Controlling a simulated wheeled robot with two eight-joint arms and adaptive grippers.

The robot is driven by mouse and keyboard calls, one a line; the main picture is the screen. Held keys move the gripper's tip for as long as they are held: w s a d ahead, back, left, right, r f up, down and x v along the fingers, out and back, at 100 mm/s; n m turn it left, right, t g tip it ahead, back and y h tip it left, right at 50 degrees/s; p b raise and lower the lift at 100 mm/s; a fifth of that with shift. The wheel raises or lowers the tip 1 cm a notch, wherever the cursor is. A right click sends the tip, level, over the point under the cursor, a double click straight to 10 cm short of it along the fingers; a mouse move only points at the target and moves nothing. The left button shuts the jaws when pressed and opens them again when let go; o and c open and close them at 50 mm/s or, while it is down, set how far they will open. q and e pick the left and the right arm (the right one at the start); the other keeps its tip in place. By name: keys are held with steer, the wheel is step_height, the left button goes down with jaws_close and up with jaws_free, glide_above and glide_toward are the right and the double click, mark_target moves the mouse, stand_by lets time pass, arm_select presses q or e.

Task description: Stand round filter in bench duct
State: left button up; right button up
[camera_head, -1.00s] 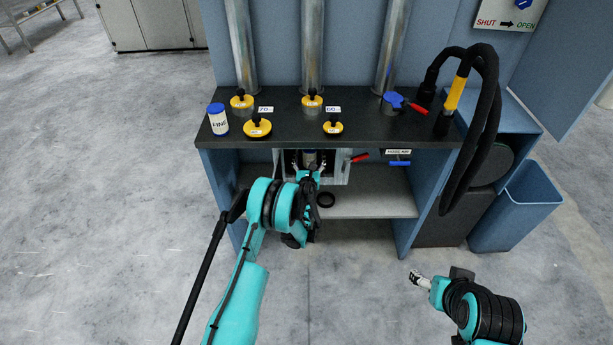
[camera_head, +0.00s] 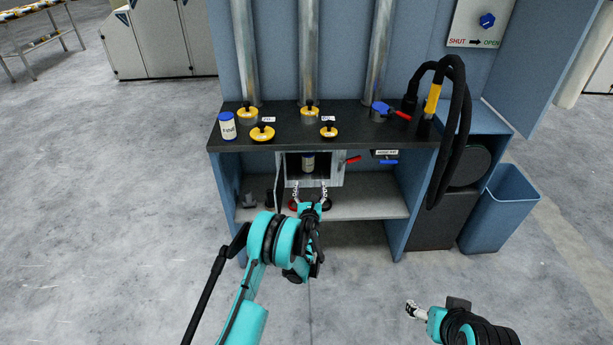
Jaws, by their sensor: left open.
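The bench duct (camera_head: 337,178) is an open metal box under the black bench top.
Another blue-capped canister (camera_head: 228,127) stands on the bench top (camera_head: 350,134) among yellow-rimmed caps. A red-handled lever (camera_head: 350,160) is right of the duct. The lower shelf (camera_head: 375,207) holds a red ring and dark parts near my left gripper. A blue bin (camera_head: 497,213) stands right.

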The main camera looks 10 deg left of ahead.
arm_select(q)
steer(key=s+r+m+h+p, duration=0.1)
steer(key=s+r+p, duration=0.3)
steer(key=r, duration=1)
steer(key=shift+s+d, duration=0.3)
steer(key=shift+s, duration=0.45)
